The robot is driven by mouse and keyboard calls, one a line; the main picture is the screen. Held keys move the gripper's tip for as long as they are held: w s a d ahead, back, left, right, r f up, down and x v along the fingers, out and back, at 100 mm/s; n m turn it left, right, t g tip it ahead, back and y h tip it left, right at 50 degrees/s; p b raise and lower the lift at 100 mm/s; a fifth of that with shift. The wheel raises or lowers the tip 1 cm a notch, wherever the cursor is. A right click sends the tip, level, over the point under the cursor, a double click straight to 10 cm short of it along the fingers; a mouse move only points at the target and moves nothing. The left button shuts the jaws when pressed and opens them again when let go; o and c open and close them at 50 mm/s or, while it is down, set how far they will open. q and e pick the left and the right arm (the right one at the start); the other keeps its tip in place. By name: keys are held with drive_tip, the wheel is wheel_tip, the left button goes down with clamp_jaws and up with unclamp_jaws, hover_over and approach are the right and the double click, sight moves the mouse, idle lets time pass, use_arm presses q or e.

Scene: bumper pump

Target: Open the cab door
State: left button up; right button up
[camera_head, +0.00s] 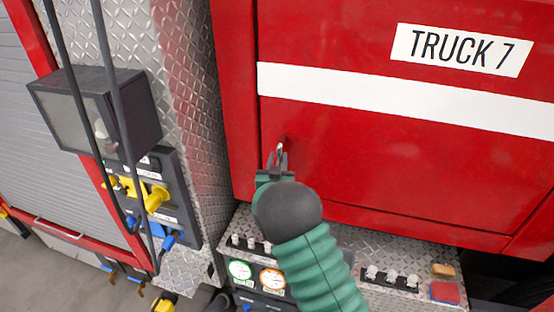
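The red cab door (390,150) carries a white stripe and a "TRUCK 7" label. It looks shut, with its left edge flush beside the red frame. A small metal door handle (281,147) sits near the door's lower left. My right gripper (278,160) comes up from below on a green arm, with its fingertips at the handle. The fingers are small here and partly hidden by the wrist, so I cannot tell whether they are closed on the handle. My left gripper is not in view.
A diamond-plate panel (185,70) with a dark box lamp (95,108) and hanging black cables stands left. Below it is a valve panel with yellow (157,198) and blue fittings. Gauges (240,270) and a diamond-plate step (355,245) lie under the door. Grey floor shows at lower left.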

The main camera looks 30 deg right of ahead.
drive_tip(key=shift+s+d, duration=0.1)
drive_tip(key=shift+d, duration=0.35)
clamp_jaws()
drive_tip(key=shift+a, duration=0.35)
drive_tip(key=shift+f, duration=0.1)
